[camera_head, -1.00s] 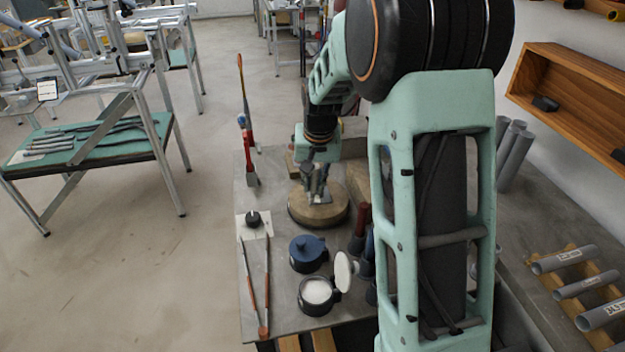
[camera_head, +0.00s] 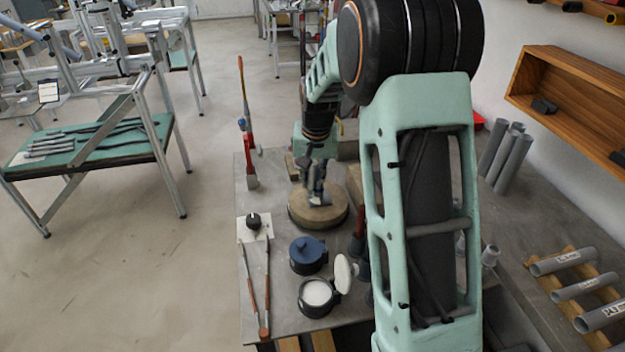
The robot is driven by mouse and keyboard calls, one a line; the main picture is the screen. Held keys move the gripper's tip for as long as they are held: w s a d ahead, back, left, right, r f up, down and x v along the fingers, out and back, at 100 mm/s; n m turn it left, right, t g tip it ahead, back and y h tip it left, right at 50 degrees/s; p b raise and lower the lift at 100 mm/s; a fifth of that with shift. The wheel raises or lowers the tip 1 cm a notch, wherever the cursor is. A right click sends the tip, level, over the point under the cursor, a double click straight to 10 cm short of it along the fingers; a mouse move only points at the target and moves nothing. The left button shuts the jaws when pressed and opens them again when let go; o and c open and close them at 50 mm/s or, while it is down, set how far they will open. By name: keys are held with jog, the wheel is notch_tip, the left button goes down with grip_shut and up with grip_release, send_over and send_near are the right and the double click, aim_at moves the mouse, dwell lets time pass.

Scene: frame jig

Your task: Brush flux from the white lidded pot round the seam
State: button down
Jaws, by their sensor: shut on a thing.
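The white lidded pot (camera_head: 318,297) stands open near the front of the bench, a dark cup with white filling; its white lid (camera_head: 343,270) is tipped up on the right side. My gripper (camera_head: 316,190) is low over the round wooden block (camera_head: 318,214), behind both pots. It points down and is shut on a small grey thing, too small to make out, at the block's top. I cannot tell whether it touches. The seam cannot be made out.
A blue-lidded pot (camera_head: 308,250) stands closed behind the white one. A dark knob on a pale plate (camera_head: 254,222) and long red-handled tongs (camera_head: 266,290) lie at the left edge. Red and blue handled tools stand right of the pots, partly behind my arm.

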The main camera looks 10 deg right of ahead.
jog(key=shift+w+p, duration=0.35)
jog(key=shift+w, duration=0.7)
jog(key=shift+s+b, duration=0.95)
jog(key=shift+s, duration=1.65)
jog(key=shift+r, duration=0.1)
jog(key=w+p+v, duration=0.1)
jog(key=p+v, duration=0.3)
jog(key=v, duration=0.2)
jog(key=shift+w+r+p, duration=0.25)
jog(key=shift+r+p, duration=0.15)
jog(key=shift+r, duration=0.15)
jog(key=shift+d+r, duration=0.1)
